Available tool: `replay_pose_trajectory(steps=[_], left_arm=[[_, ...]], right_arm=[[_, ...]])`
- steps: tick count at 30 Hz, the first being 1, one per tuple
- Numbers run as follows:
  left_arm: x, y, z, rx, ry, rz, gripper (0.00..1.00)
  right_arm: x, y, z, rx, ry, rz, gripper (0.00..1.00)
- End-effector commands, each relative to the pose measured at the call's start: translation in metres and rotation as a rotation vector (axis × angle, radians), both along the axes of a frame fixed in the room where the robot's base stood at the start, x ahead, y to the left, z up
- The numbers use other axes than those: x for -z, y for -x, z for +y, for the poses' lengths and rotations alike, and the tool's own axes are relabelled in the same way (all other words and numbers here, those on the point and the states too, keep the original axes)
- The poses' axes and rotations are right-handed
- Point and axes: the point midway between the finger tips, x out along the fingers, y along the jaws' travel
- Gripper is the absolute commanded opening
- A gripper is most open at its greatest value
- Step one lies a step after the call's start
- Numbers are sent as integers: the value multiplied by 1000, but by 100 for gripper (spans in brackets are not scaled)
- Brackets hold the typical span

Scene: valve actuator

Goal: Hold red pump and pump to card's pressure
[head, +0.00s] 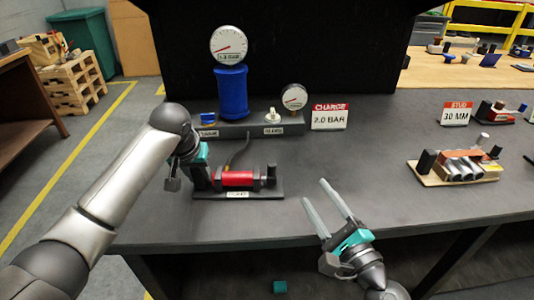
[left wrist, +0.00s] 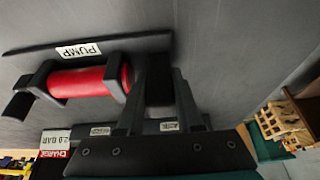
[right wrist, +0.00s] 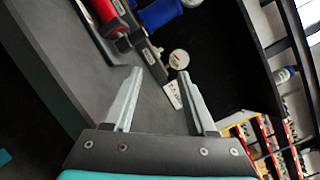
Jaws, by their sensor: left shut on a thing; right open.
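The red pump (head: 238,179) lies on a black base labelled PUMP on the dark table; it also shows in the left wrist view (left wrist: 85,82). My left gripper (head: 202,178) is at the pump's left end, shut on a black block (left wrist: 158,75) there. The card (head: 330,116) reads CHARGE 2.0 BAR and stands behind, right of the pump. A large gauge (head: 229,46) sits above a blue cylinder (head: 232,91); a smaller gauge (head: 294,97) stands to its right. My right gripper (head: 325,208) is open and empty, right of the pump; its fingers show in its wrist view (right wrist: 158,100).
A grey manifold block (head: 250,128) carries the blue cylinder, a blue knob (head: 208,118) and a pale knob (head: 273,115). A hose runs from it toward the pump. A STUD 30 MM card (head: 457,114) and a wooden fixture (head: 456,170) stand right. The table between is clear.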

Motion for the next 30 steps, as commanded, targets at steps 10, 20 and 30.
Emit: replay_pose_trajectory(steps=[10, 20, 30], left_arm=[[6, 3, 0, 1, -2, 16, 0], [6, 3, 0, 1, -2, 16, 0], [7, 3, 0, 1, -2, 16, 0]], right_arm=[[1, -21, 48, 62, -686, 215, 57], [1, -30, 68, 64, -891, 293, 57], [0, -76, 77, 65, -891, 291, 57]])
